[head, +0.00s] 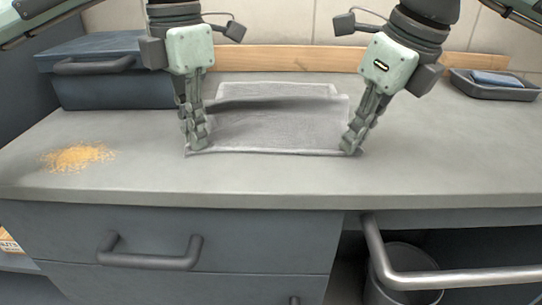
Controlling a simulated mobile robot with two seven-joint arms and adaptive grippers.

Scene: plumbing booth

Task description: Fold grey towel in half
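The grey towel (280,128) lies on the worktop in the middle of the head view. A raised, shadowed crease runs across it, and a narrower flat part shows behind the crease. Its near edge is stretched fairly straight between my two grippers. My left gripper (196,144) points down at the near left corner and looks shut on it. My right gripper (351,146) leans down to the near right corner and looks shut on it. The fingertips hide the corners themselves.
Yellow crumbs (78,156) lie on the worktop (130,185) at left. A blue-grey toolbox (115,88) stands at back left. A dark tray (500,90) with a blue cloth (496,79) is at back right. A wooden strip (290,58) borders the back. The front worktop is clear.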

